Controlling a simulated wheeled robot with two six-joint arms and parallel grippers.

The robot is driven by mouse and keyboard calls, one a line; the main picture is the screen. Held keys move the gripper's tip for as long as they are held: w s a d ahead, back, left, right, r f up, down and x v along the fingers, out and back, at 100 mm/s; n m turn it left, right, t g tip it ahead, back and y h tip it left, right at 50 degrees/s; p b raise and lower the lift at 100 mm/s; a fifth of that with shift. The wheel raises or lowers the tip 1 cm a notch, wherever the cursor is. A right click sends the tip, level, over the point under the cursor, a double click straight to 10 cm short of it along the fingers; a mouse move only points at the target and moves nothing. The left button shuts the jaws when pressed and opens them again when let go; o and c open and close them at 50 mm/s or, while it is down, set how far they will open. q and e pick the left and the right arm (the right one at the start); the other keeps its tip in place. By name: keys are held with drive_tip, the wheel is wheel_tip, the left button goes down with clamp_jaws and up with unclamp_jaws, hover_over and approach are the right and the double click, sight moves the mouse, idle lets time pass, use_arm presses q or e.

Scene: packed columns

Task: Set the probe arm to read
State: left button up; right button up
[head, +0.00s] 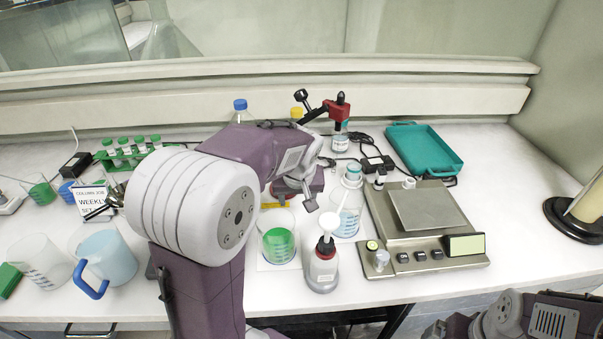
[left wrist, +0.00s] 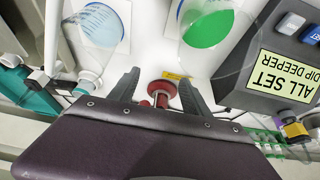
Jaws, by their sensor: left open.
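The probe arm (head: 341,108) appears to be the red and black jointed piece behind my left arm in the head view; its lower part is hidden. My left gripper (head: 303,197) is open, pointing down behind the green beaker. In the left wrist view the open fingers (left wrist: 160,84) stand either side of a red round knob (left wrist: 162,90), with gaps; I cannot tell its height between them. A beaker with green liquid (head: 279,246) also shows in the wrist view (left wrist: 207,28). A dark meter there has a yellow display (left wrist: 284,75) reading "ALL SET" and "DIP DEEPER".
A scale (head: 428,210) and teal tray (head: 423,150) are on the right. A blue-handled jug (head: 108,256) and tube rack (head: 130,152) are left. My right arm's links show bottom right.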

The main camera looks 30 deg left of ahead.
use_arm(q)
drive_tip(key=w+a+p, duration=0.1)
drive_tip(key=w+a, duration=0.1)
drive_tip(key=w, duration=0.2)
drive_tip(key=w+a+f+p, duration=0.1)
drive_tip(key=w+a, duration=0.1)
drive_tip(key=w, duration=0.1)
drive_tip(key=w+a+p, duration=0.1)
drive_tip(key=w+a, duration=0.1)
drive_tip(key=w, duration=0.2)
drive_tip(key=shift+w+f, duration=0.2)
drive_tip(key=shift+w, duration=0.15)
drive_tip(key=shift+a+f, duration=0.1)
drive_tip(key=shift+f, duration=0.4)
drive_tip(key=shift+w, duration=0.1)
use_arm(e)
drive_tip(key=shift+w+d+r, duration=0.1)
drive_tip(key=shift+w+r, duration=0.2)
drive_tip(key=shift+r, duration=0.25)
drive_tip(key=shift+w+d+r, duration=0.1)
drive_tip(key=shift+w+r, duration=0.2)
drive_tip(key=shift+r, duration=0.2)
